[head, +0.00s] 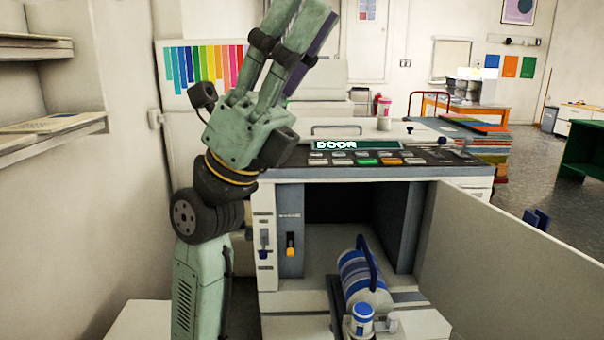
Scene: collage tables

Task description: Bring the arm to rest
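My arm rises at the left of the head view, with its green links and black wrist joints upright. My gripper (298,18) points up and slightly right, above and in front of the left side of a large machine (372,172). Two of its fingers lie close together and nearly parallel, with a purple strip along one. No object shows in the gripper. The fingertips are near the upper edge of the view, and this angle does not show whether the gripper is open or shut.
The machine's door (510,258) stands open to the right. A blue-striped drum (358,275) and a blue-capped container (361,320) are in front of its opening. Shelves (52,122) line the left wall. Stacked coloured sheets (488,140) stand right of the machine, with open floor beyond.

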